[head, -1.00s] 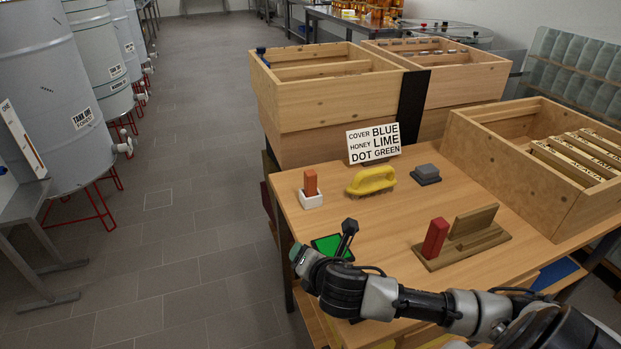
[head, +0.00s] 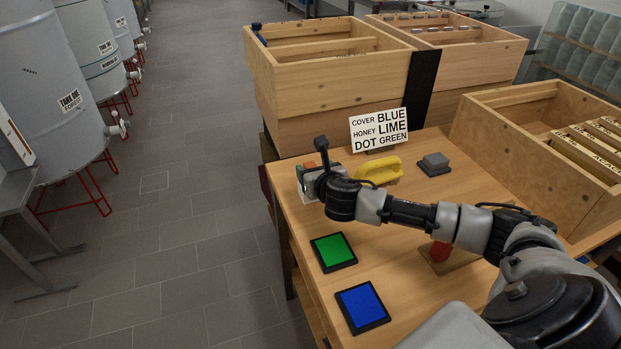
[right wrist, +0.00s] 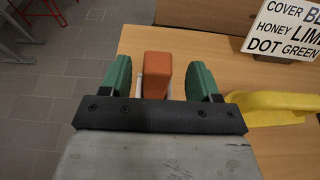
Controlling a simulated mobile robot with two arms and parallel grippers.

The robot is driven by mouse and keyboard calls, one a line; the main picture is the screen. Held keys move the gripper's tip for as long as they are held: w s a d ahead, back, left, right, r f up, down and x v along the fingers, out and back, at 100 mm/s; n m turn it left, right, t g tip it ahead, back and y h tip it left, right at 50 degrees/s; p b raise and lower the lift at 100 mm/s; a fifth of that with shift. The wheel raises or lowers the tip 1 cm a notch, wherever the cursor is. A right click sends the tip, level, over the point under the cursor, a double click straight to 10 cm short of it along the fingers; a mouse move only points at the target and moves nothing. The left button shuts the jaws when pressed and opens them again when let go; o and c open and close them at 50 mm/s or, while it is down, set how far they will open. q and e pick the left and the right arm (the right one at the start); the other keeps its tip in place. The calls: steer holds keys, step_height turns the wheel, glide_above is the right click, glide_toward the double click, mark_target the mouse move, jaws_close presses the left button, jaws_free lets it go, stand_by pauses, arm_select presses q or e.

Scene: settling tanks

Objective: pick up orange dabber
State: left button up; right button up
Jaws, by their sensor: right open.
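The orange dabber (right wrist: 157,75) stands in a small white holder (right wrist: 141,88) near the left back edge of the table. In the head view only a bit of the dabber (head: 309,166) shows behind my right gripper (head: 322,172), and the white holder (head: 309,192) is partly hidden. In the right wrist view the green fingers of my right gripper (right wrist: 161,80) are open, one on each side of the dabber, with gaps between. My left gripper is not in view.
A yellow-handled brush (head: 380,169) lies just right of the holder, near the sign (head: 379,129). A grey block (head: 434,164) is farther right. Green (head: 334,252) and blue (head: 362,306) pads lie in front. A red block (head: 441,251) is partly behind my arm. Wooden boxes (head: 335,93) stand behind.

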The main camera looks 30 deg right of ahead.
mark_target(308, 163)
steer(key=x, duration=0.4)
steer(key=shift+w+r, duration=0.1)
steer(key=shift+r, duration=0.1)
steer(key=c, duration=1)
steer(key=shift+r, duration=0.15)
steer(key=s+d+r, duration=0.6)
steer(key=d+r, duration=0.4)
steer(key=r, duration=0.1)
steer(key=shift+p, duration=0.3)
